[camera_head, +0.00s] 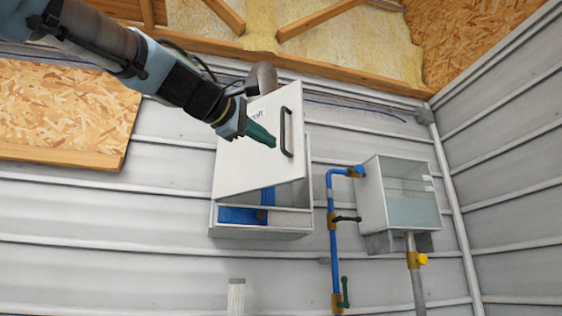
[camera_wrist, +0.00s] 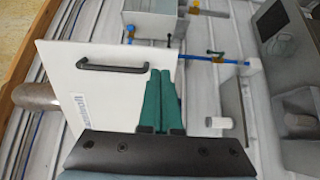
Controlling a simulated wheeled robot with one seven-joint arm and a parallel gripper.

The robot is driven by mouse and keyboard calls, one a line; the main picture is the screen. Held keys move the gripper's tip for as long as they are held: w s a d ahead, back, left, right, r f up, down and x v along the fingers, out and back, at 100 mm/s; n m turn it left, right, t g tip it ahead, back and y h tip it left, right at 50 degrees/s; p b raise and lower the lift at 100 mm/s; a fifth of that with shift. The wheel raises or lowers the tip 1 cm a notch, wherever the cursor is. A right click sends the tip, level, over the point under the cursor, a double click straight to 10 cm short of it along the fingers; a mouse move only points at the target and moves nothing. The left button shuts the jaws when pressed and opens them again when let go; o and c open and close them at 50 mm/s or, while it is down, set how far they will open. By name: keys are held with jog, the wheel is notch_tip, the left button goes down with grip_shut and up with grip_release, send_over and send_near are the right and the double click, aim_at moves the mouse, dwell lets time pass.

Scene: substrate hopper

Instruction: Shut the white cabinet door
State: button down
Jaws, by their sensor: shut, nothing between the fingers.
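The white cabinet door (camera_head: 240,159) stands open, swung out from the white cabinet (camera_head: 262,232) on the wall. A black handle (camera_head: 286,132) runs along the door's right side. Inside the cabinet's lower part, something blue (camera_head: 240,214) shows; the rest is hidden by the door. My gripper (camera_head: 272,141) has green fingers, closed and empty, in front of the door's outer face, left of the handle. In the wrist view, my gripper (camera_wrist: 160,78) overlaps the door's edge region, with the door (camera_wrist: 88,105) and its handle (camera_wrist: 113,65) to its left. I cannot tell whether the fingertips touch the door.
A blue pipe (camera_head: 331,225) with valves stands right of the cabinet, leading to a clear-fronted box (camera_head: 398,194). A grey pipe (camera_head: 262,78) rises behind the door. A wooden board (camera_head: 65,112) is at the left. A grey unit with a screen (camera_wrist: 284,25) shows in the wrist view.

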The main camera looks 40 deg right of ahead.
jog(key=a, duration=0.2)
jog(key=p, duration=0.6)
send_near(301, 162)
jog(key=x, duration=0.5)
jog(key=shift+w+d+r, duration=0.15)
jog(key=shift+d, duration=0.05)
jog(key=shift+w+d, duration=0.2)
jog(key=shift+d, duration=0.45)
jog(key=shift+d, duration=0.15)
